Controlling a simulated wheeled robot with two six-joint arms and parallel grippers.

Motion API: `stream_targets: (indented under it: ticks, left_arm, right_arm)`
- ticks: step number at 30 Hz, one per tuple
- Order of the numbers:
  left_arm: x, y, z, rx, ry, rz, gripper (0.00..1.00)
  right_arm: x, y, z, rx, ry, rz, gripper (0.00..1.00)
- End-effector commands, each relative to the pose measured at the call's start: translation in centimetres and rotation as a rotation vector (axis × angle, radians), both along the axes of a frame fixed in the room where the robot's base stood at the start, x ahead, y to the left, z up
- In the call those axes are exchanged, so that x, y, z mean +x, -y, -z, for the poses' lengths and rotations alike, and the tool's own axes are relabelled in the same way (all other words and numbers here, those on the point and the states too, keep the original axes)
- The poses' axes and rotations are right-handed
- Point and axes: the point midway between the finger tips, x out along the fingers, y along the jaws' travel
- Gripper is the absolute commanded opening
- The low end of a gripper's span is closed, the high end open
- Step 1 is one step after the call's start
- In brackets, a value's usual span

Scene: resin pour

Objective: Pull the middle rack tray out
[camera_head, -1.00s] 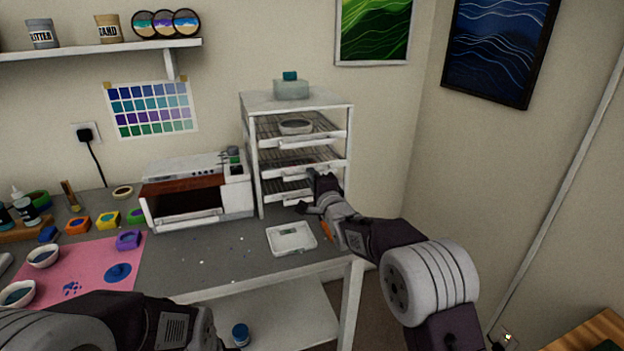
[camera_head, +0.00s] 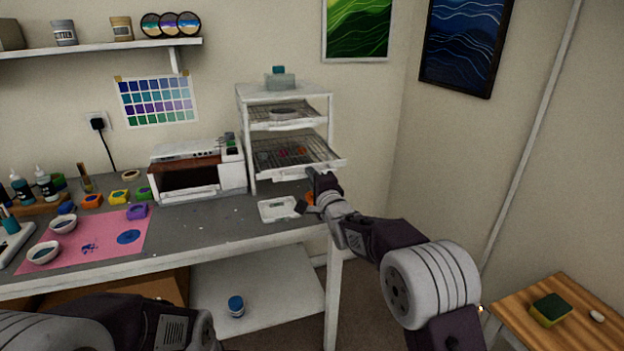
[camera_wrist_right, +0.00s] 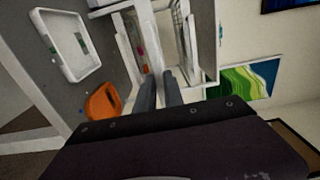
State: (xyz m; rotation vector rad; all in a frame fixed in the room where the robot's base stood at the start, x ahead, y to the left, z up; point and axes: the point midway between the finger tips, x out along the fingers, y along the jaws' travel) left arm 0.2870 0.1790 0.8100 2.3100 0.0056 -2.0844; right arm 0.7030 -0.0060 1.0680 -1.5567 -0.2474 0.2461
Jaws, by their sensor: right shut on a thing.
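The white wire rack (camera_head: 242,130) stands at the right end of the workbench. Its middle tray (camera_head: 322,165) juts forward from the frame, with small red and dark pieces lying on its wire mesh. My right gripper (camera_head: 316,178) is at the tray's front edge, shut on it; the exact contact is small in the head view. In the right wrist view the two fingers (camera_wrist_right: 158,88) are close together at the tray's white front bar. The bottom tray is mostly hidden. Of my left arm only links show.
A white shallow tray (camera_head: 279,209) and an orange item (camera_head: 310,198) lie on the bench near my right gripper; the orange item also shows in the wrist view (camera_wrist_right: 103,102). A small oven (camera_head: 190,175) stands left of the rack. A wooden table (camera_head: 575,305) is at lower right.

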Motion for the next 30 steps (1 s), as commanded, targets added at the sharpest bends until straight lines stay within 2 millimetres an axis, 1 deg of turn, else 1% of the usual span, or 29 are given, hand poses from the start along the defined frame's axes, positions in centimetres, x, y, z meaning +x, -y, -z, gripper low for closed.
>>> stream_targets:
  ticks: [2,3,4,5,13,17,20,24,27,30]
  left_arm:
    - [0.0,0.0,0.0,0.0,0.0,0.0,0.36]
    - [0.0,0.0,0.0,0.0,0.0,0.0,0.36]
    - [0.0,0.0,0.0,0.0,0.0,0.0,0.36]
    - [0.0,0.0,0.0,0.0,0.0,0.0,0.36]
    - [0.0,0.0,0.0,0.0,0.0,0.0,0.36]
    - [0.0,0.0,0.2,0.0,0.0,0.0,0.36]
    - [0.0,0.0,0.6,0.0,0.0,0.0,0.36]
    - [0.0,0.0,0.9,0.0,0.0,0.0,0.36]
    - [0.0,0.0,1.1,0.0,0.0,0.0,0.36]
    - [0.0,0.0,1.2,0.0,0.0,0.0,0.36]
  right_arm:
    - [0.0,0.0,0.1,-0.002,-0.002,0.0,0.0]
    - [0.0,0.0,0.1,-0.002,-0.002,0.001,0.24]
    - [0.0,0.0,0.1,-0.001,-0.002,0.001,0.32]
    - [0.0,0.0,0.1,-0.001,-0.002,0.001,0.35]
    - [0.0,0.0,0.1,-0.001,-0.002,0.0,0.35]
    - [-0.9,0.3,0.1,-0.001,-0.003,0.001,0.35]
    - [-2.5,0.8,0.2,-0.001,-0.002,0.001,0.35]
    - [-5.3,1.8,0.1,-0.002,-0.002,0.001,0.35]
    - [-7.1,2.3,0.1,-0.002,-0.002,0.001,0.35]
    - [-8.2,2.7,0.1,-0.002,-0.002,0.0,0.35]
